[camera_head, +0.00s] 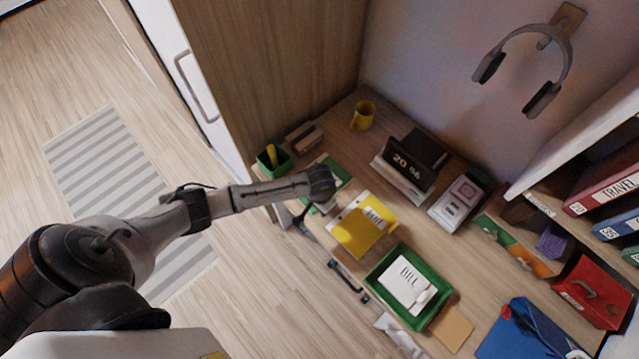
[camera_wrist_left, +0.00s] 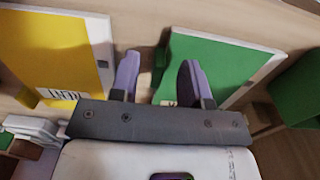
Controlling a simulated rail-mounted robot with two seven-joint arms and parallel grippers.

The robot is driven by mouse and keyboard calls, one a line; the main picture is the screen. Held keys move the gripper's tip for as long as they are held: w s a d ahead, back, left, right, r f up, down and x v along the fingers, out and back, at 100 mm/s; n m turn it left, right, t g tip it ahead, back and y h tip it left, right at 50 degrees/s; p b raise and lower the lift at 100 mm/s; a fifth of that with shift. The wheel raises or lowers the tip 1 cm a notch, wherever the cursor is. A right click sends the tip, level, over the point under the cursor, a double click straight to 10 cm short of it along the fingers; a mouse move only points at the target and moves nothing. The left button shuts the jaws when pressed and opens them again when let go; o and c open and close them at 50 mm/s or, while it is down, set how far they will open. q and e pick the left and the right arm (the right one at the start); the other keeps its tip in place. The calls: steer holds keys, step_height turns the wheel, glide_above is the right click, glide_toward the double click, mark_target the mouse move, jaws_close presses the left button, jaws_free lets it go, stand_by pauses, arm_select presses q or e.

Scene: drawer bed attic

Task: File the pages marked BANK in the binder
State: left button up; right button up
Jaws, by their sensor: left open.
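A yellow sheet or folder (camera_head: 358,228) lies on the desk; its small white label is too blurred to read. It shows at the left of the left wrist view (camera_wrist_left: 50,45). A green flat binder or folder with a pale edge (camera_head: 339,171) lies beside it, partly hidden by my arm. In the left wrist view the green one (camera_wrist_left: 215,65) is behind my fingers. My left gripper (camera_wrist_left: 158,80) is open and empty, its fingers near the green one's left edge; contact cannot be told. A white page marked BILL (camera_head: 406,283) lies in a green tray (camera_head: 374,276). My right gripper is out of view.
A digital display (camera_head: 410,163), yellow mug (camera_head: 363,115) and green pen cup (camera_head: 273,160) stand at the back and left. Binders, one marked TRAVEL (camera_head: 605,182), stand on the shelf. Drawer handles (camera_head: 347,281) jut out in front.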

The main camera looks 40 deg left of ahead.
arm_select(q)
steer(key=shift+f, duration=0.65)
jaws_close()
